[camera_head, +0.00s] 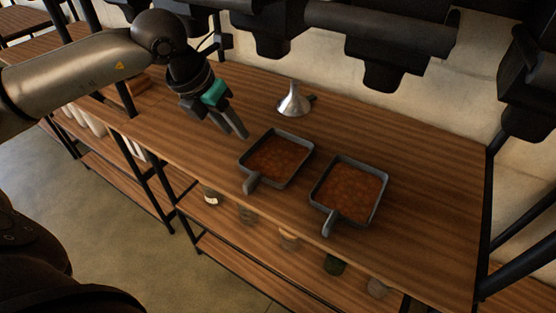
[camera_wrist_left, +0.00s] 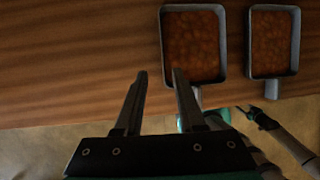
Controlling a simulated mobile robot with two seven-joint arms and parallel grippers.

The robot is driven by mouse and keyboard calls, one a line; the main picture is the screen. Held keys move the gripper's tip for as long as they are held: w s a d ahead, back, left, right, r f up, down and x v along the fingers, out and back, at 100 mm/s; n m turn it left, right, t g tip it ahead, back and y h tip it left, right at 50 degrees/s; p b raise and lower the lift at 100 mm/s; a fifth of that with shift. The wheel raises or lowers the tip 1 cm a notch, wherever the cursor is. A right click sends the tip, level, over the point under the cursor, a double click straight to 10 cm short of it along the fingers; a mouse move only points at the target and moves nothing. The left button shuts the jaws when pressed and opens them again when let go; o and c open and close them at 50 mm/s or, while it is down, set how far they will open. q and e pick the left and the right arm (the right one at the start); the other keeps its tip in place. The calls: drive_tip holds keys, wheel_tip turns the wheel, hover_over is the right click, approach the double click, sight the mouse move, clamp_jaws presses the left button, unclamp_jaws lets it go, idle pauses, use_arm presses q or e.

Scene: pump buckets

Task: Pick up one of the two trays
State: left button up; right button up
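Two dark grey square trays with handles, filled with reddish-brown contents, sit on the wooden counter. The left tray (camera_head: 251,183) and the right tray (camera_head: 329,223) have handles toward the counter's front edge. My left gripper (camera_head: 240,135) is above the counter, left of the left tray, apart from it. In the left wrist view, its fingers (camera_wrist_left: 160,74) are open and empty; the right finger overlaps the left tray's (camera_wrist_left: 210,82) lower left part in the picture. The right tray (camera_wrist_left: 271,91) lies farther right. Part of what seems my right arm (camera_wrist_left: 262,118) shows small there; its fingers are unclear.
A metal funnel (camera_head: 293,100) stands behind the left tray. Dark fixtures (camera_head: 380,50) hang over the back of the counter. A lower shelf (camera_head: 232,257) holds several jars. The counter (camera_head: 430,190) right of the trays is clear. A black post (camera_head: 487,220) stands at its right end.

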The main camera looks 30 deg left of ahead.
sight(250, 148)
use_arm(q)
drive_tip(key=x, duration=0.3)
drive_tip(key=b+x, duration=0.1)
drive_tip(key=x, duration=0.3)
drive_tip(key=shift+d, duration=0.2)
clamp_jaws()
idle(1.2)
